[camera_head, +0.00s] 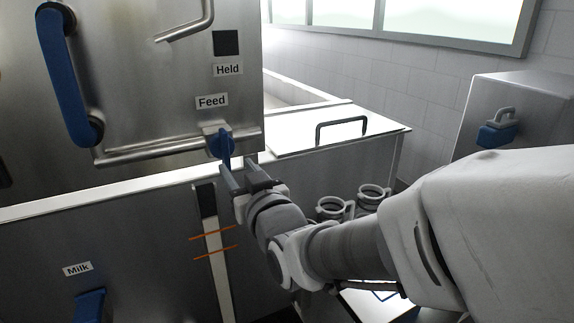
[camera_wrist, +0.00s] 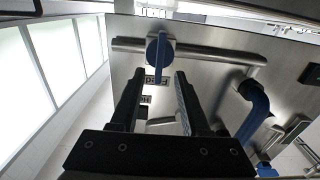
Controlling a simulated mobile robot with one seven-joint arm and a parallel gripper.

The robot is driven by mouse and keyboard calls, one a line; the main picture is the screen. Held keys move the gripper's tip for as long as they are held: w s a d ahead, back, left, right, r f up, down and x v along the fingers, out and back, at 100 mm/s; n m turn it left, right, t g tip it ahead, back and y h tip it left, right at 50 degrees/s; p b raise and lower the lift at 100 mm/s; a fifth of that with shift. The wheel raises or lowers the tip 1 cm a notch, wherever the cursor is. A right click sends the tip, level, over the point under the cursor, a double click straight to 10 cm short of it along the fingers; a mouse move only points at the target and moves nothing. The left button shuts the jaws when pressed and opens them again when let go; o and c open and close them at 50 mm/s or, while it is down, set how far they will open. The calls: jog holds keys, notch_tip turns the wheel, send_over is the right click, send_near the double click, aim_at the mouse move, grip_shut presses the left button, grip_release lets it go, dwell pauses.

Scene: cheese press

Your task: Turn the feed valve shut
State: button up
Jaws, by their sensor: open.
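The feed valve (camera_head: 220,144) has a blue lever and sits on a horizontal steel pipe, below the "Feed" label (camera_head: 212,101). Its lever hangs down, across the pipe. My gripper (camera_head: 237,172) is open just below and in front of the valve. In the wrist view the blue valve lever (camera_wrist: 160,50) appears between the two fingertips of my gripper (camera_wrist: 160,74), with space on both sides. I cannot tell how deep the lever end reaches between the fingers. Nothing is held.
A long blue handle (camera_head: 66,75) stands at left on the steel panel. A "Held" label (camera_head: 228,69) is above. A blue "Milk" handle (camera_head: 90,306) is lower left. A steel lid (camera_head: 325,136) with a dark handle and two pale-rimmed jugs (camera_head: 335,208) lie right of the gripper.

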jog(key=b+v, duration=0.5)
jog(key=v, duration=0.3)
jog(key=shift+s, duration=0.3)
jog(key=shift+d, duration=0.1)
jog(key=w+d+f+m+g+h, duration=0.1)
jog(key=d+f+m+g+h, duration=0.1)
jog(key=d+f+h, duration=0.5)
jog(key=s+d+f+m+g+h, duration=0.1)
jog(key=s+d+f+m+g, duration=0.2)
jog(key=s+d, duration=0.45)
jog(key=s+d+f+m+g+h, duration=0.1)
jog(key=s+d+f+g+h, duration=0.15)
jog(key=s+d+g, duration=0.45)
notch_tip(320, 180, up, 23)
jog(key=w+d+t+p, duration=0.1)
jog(key=t+p, duration=0.1)
jog(key=p, duration=2.1)
jog(key=shift+w+y+p, duration=0.3)
jog(key=shift+y, duration=0.15)
